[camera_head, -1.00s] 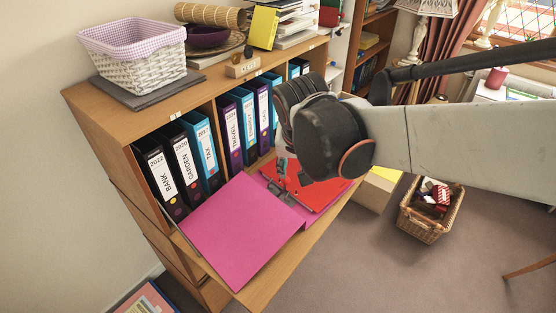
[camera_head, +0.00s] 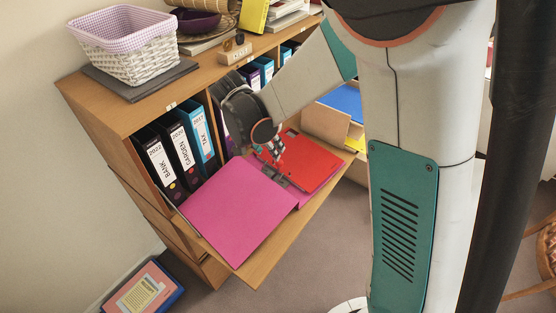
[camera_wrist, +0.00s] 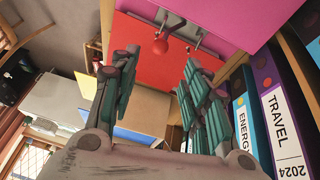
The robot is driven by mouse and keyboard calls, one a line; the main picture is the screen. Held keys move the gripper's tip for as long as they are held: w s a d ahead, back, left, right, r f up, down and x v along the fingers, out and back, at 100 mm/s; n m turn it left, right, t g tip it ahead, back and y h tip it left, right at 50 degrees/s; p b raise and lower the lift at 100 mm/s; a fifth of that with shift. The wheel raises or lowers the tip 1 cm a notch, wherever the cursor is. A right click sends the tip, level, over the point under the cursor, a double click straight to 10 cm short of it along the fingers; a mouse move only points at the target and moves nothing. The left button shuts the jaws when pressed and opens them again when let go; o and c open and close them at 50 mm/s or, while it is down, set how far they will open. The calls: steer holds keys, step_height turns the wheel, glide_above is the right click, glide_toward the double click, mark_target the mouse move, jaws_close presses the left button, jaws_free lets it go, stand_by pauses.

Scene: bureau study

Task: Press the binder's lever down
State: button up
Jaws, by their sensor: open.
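The open magenta binder (camera_head: 240,210) lies on the bureau's flap, its cover spread to the left and red sheets (camera_head: 308,160) on its right side. Its metal mechanism (camera_head: 275,176) sits near the fold. In the wrist view the magenta cover (camera_wrist: 215,15) is at the top, with the red sheet (camera_wrist: 150,75) below it. The lever's red knob (camera_wrist: 162,50) shows between my fingertips in that picture. My gripper (camera_head: 277,153) is open and empty above the red sheets, beside the mechanism. I cannot tell whether it touches the lever.
Upright binders (camera_head: 185,155) fill the bureau's compartments behind the flap. A white basket (camera_head: 125,50) stands on top at the left. A cardboard box (camera_head: 325,122) is beyond the flap's right end. Open carpet lies in front of the flap.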

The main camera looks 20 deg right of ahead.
mark_target(280, 163)
steer(key=b+x, duration=0.3)
steer(key=x, duration=0.8)
steer(key=shift+d+f, duration=0.15)
steer(key=shift+f, duration=0.2)
jaws_close()
